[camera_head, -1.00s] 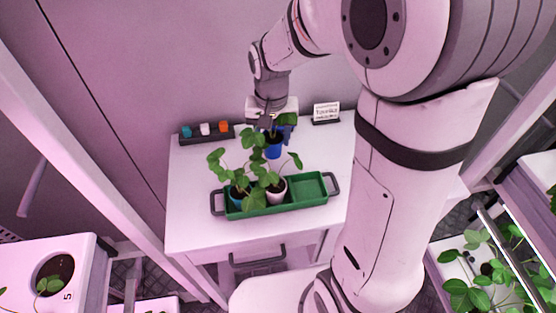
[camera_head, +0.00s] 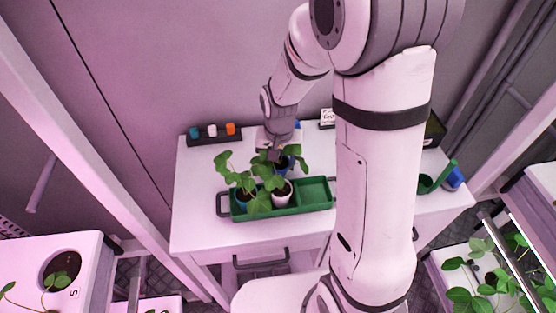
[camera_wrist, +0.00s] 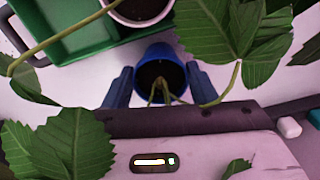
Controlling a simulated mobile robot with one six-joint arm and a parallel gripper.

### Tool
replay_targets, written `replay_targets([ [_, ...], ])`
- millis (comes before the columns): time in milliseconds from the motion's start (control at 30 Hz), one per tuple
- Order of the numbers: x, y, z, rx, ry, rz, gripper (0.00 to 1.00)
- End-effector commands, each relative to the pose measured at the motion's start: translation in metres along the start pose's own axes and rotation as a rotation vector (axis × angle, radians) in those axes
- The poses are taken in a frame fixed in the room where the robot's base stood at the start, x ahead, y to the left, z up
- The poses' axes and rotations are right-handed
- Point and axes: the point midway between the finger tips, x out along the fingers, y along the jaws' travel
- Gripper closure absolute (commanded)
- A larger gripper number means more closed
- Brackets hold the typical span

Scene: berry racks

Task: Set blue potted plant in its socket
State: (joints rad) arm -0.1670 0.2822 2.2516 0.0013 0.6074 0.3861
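The blue potted plant (camera_wrist: 160,62) stands on the white bench behind the green tray, and its pot also shows in the head view (camera_head: 281,165), partly hidden by leaves. My gripper (camera_wrist: 160,72) is down at the pot, with one dark blue finger on each side of it, close to its wall. I cannot tell whether the fingers press on it. In the head view my gripper (camera_head: 277,152) is mostly hidden by leaves. The green tray (camera_head: 316,192) has an empty compartment at its right. It holds a white potted plant (camera_head: 282,197) and another blue-potted plant (camera_head: 241,203) at its left.
A dark holder (camera_head: 213,138) with blue, white and orange pieces stands at the bench's back left. A small sign (camera_head: 327,117) stands at the back. My arm hides part of the bench. A green and blue item (camera_head: 452,178) lies at the right.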

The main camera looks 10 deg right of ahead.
Motion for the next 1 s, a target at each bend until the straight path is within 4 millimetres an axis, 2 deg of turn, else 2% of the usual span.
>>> replay_targets([
  [33, 0.0, 0.0, 0.0, 0.0, 0.0, 0.0, 0.44],
  [233, 0.0, 0.0, 0.0, 0.001, 0.0, 0.0, 0.28],
  [467, -0.001, 0.001, 0.0, 0.001, 0.0, 0.0, 0.27],
  [600, -0.008, 0.0, -0.001, 0.002, 0.003, -0.001, 0.27],
  [767, -0.034, 0.0, -0.002, 0.002, 0.008, -0.003, 0.27],
  [1000, -0.086, 0.001, -0.001, 0.002, 0.006, -0.002, 0.27],
])
